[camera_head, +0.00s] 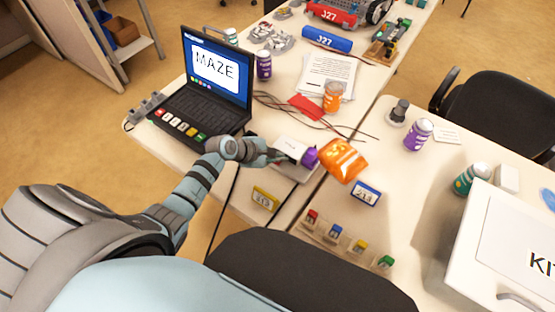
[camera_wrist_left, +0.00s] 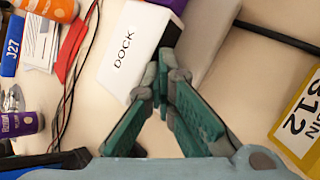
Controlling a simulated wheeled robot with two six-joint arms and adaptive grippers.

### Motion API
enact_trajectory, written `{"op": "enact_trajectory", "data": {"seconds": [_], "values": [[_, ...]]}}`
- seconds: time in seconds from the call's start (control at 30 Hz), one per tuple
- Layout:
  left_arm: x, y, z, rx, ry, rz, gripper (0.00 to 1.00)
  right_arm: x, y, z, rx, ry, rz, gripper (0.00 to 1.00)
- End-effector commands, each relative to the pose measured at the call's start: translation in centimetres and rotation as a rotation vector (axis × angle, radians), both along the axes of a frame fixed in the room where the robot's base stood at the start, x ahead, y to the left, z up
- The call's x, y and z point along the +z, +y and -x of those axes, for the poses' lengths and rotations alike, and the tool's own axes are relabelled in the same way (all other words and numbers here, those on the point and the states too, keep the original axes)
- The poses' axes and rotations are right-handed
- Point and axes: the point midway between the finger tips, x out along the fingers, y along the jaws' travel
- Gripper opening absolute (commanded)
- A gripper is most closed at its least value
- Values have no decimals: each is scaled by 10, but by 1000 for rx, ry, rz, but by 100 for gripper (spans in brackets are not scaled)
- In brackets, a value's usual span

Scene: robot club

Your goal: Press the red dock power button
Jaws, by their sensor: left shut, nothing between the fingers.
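The dock (camera_head: 290,144) is a white box on the near table, right of the laptop. In the left wrist view the dock (camera_wrist_left: 118,62) shows its front face with the word DOCK. I see no red button in either view; my fingers cover part of the dock. My left gripper (camera_head: 284,158) is at the dock's near side. In the left wrist view the left gripper (camera_wrist_left: 168,58) has its fingertips together, empty, beside the dock's lower right edge. I cannot tell whether they touch it. My right gripper is in neither view.
A laptop (camera_head: 216,72) showing MAZE stands left of the dock. A purple object (camera_head: 310,158) and an orange bag (camera_head: 343,161) lie right of it. A yellow sign (camera_head: 265,198) stands nearer.

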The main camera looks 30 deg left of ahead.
Motion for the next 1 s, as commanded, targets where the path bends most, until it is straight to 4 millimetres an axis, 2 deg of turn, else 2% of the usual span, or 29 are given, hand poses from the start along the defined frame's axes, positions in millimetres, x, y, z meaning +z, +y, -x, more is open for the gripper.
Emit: {"op": "enact_trajectory", "data": {"seconds": [0.47,0.77,1.0], "values": [[-4,0,0,0,0,0,0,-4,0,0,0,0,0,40],[16,0,-1,0,-2,-1,0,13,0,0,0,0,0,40],[16,0,-1,1,-1,0,0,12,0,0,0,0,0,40]]}}
